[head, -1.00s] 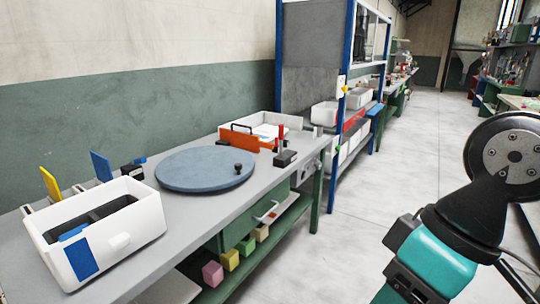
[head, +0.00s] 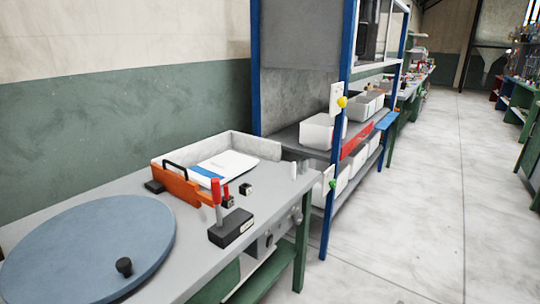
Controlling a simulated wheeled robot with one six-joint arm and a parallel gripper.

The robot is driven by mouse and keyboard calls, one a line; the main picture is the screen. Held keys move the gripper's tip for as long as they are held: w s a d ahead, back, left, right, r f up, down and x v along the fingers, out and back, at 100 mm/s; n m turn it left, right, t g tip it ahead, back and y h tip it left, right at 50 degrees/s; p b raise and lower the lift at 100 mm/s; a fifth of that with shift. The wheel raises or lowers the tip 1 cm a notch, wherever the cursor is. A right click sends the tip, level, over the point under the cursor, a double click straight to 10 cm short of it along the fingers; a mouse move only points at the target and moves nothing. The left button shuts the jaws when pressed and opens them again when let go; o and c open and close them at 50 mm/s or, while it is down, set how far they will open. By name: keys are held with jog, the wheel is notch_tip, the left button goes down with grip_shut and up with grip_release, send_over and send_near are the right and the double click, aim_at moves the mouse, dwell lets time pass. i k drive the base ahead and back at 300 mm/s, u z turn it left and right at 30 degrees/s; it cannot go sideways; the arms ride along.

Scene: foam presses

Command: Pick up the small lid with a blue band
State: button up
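A flat white piece with a blue band (head: 229,163) lies inside a white tray (head: 258,146) at the back of the grey bench. It looks like the lid, though its thickness is hard to tell. The tray's front has an orange panel (head: 178,186) with a black handle, which partly hides the tray's inside. My gripper is not in view.
A blue round disc (head: 90,245) with a black knob (head: 124,267) covers the near left of the bench. A black block with a red lever (head: 231,228) stands near the bench's right edge. A blue-framed rack (head: 340,130) holds white bins. The floor (head: 420,220) at right is clear.

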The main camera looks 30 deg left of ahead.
aim_at(225, 166)
jog(key=u, duration=0.05)
jog(key=i, duration=1.25)
jog(key=u, duration=0.8)
jog(key=i, duration=0.75)
jog(key=u, duration=1.5)
jog(key=i, duration=0.6)
jog(key=u, duration=0.5)
